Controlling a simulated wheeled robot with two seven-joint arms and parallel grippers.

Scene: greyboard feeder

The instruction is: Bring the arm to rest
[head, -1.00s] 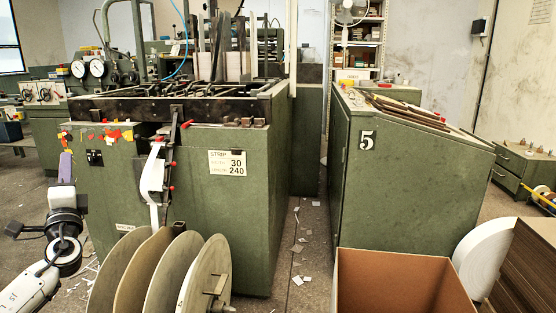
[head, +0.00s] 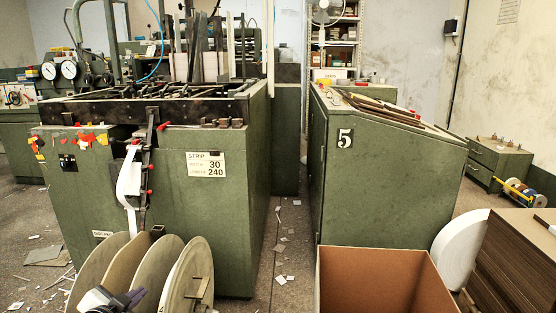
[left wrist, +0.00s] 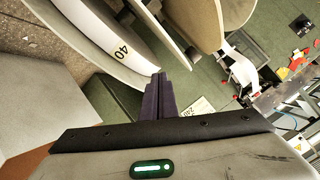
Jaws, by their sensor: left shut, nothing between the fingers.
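My left gripper (head: 136,295) shows at the bottom edge of the head view, in front of the grey and tan discs (head: 158,270). Its dark purple fingers (left wrist: 159,80) are together and empty in the left wrist view. Discs also show there, one edge marked 40 (left wrist: 118,48); I cannot tell whether the fingers touch any. Most of my left arm is out of the head view. My right gripper is in neither view.
The green strip feeder (head: 215,240) stands behind the discs, a white strip (head: 129,185) hanging on its front. The green cabinet marked 5 (head: 385,190) stands right of it. An open cardboard box (head: 385,285) and a white roll (head: 460,248) are at lower right. Scraps litter the floor.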

